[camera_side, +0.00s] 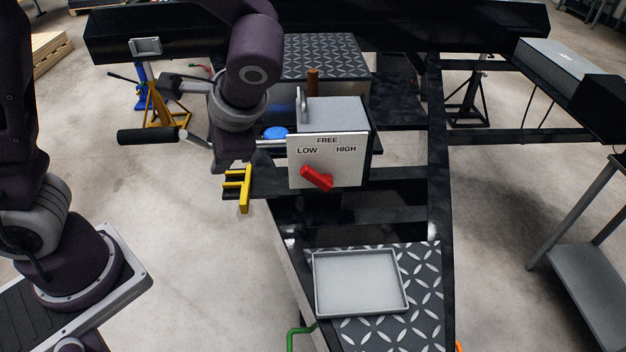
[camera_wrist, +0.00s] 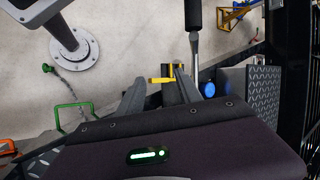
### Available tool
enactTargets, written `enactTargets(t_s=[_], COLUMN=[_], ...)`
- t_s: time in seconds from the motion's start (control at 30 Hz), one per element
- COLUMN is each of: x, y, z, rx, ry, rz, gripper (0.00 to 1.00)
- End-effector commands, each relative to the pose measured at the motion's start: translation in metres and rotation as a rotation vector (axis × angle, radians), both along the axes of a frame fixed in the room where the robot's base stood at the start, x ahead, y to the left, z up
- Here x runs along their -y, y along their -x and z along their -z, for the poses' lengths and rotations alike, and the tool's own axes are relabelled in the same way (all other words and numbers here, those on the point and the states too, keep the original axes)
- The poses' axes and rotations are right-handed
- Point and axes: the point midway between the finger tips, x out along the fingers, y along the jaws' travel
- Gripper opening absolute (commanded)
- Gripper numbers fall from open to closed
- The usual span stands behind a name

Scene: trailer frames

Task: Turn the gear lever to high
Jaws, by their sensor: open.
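The red gear lever (camera_side: 316,179) sits on the white front panel (camera_side: 345,172) of a grey box. The panel reads LOW at left, FREE at top and HIGH at right. The lever lies diagonally, its upper-left end on the LOW side and its other end down to the right. My gripper (camera_wrist: 160,84) is open, its two grey fingers spread apart. In the side view it hangs left of the box, apart from the lever, and its fingertips are hard to make out beside a yellow bracket. The lever does not show in the wrist view.
A crank with a black grip (camera_side: 150,135) sticks out left from the box. The yellow bracket (camera_side: 246,190) is close to my gripper. A blue round cap (camera_side: 275,132) lies behind the crank. An empty grey tray (camera_side: 322,296) rests on the tread plate in front.

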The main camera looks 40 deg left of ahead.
Motion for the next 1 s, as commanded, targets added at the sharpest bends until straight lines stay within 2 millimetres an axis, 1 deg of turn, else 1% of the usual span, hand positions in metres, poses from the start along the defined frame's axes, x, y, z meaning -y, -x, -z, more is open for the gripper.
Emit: enactTargets(t_s=[0.03,0.13,0.2,0.27,0.3,0.4,0.43,0.5,0.57,0.67,0.83,1.0], x=[0.007,0.021,0.037,0.054,0.065,0.089,0.094,0.103,0.105,0.095,0.069,0.057], y=[-0.017,-0.053,-0.076,-0.091,-0.100,-0.113,-0.115,-0.118,-0.121,-0.131,-0.155,-0.168], z=[0.020,0.056,0.082,0.103,0.116,0.141,0.147,0.155,0.158,0.159,0.159,0.159], rx=[-0.043,-0.066,-0.054,-0.027,-0.003,0.055,0.070,0.092,0.104,0.104,0.099,0.101], ry=[-0.126,-0.389,-0.570,-0.707,-0.786,-0.933,-0.961,-1.006,-1.023,-1.027,-1.025,-1.022], rz=[0.079,0.253,0.391,0.507,0.581,0.729,0.761,0.812,0.833,0.836,0.833,0.834], gripper=[0.42,0.42,0.42,0.42,0.42,0.42,0.42,0.42,0.42,0.42,0.42,0.42])
